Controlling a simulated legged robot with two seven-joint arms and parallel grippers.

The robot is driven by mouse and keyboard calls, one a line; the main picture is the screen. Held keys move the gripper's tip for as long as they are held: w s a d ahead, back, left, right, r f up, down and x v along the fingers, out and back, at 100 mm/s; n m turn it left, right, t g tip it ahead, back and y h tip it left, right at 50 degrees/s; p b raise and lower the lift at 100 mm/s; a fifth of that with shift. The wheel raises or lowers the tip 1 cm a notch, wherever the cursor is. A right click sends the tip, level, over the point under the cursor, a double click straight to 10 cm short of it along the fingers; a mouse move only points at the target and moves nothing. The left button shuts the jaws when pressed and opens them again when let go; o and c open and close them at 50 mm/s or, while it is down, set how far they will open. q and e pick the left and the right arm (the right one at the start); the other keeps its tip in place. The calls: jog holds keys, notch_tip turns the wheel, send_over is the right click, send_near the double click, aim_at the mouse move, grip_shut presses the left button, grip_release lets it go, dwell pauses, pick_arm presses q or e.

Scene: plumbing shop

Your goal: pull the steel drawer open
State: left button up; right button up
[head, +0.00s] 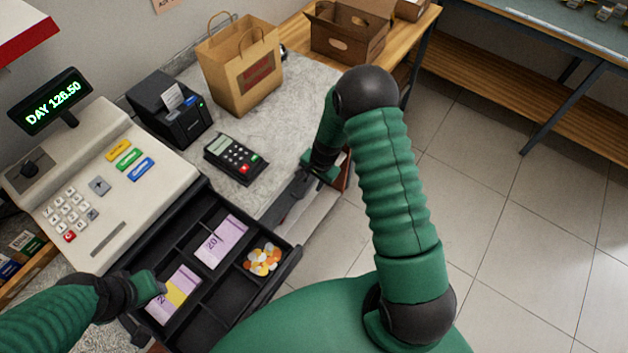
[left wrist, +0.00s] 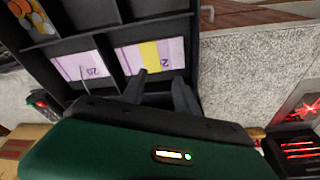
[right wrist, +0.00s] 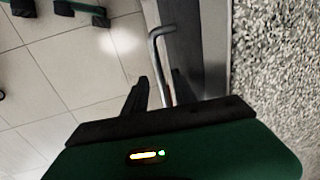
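A steel front (right wrist: 208,45) with a bent bar handle (right wrist: 158,60) shows in the right wrist view, below the speckled counter edge. My right gripper (right wrist: 160,82) is open, with its fingers on either side of the bar. I cannot tell whether they touch it. In the head view my right gripper (head: 280,205) is at the counter's edge, and the handle is hard to make out there. My left gripper (left wrist: 160,76) is open and empty over a black till drawer (left wrist: 105,22), close to a banded stack of notes (left wrist: 150,54).
The black till drawer (head: 232,284) stands out from the cash register (head: 105,175). A card reader (head: 236,158), a receipt printer (head: 170,108) and a paper bag (head: 240,68) stand on the counter (head: 285,125). The tiled floor (head: 490,190) at the right is clear.

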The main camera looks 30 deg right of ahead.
jog(key=shift+a+f, duration=0.2)
jog(key=shift+a, duration=0.2)
jog(key=shift+d+f, duration=0.1)
jog(key=shift+d, duration=0.3)
grip_shut()
jog(key=shift+a, duration=0.2)
dwell(0.6)
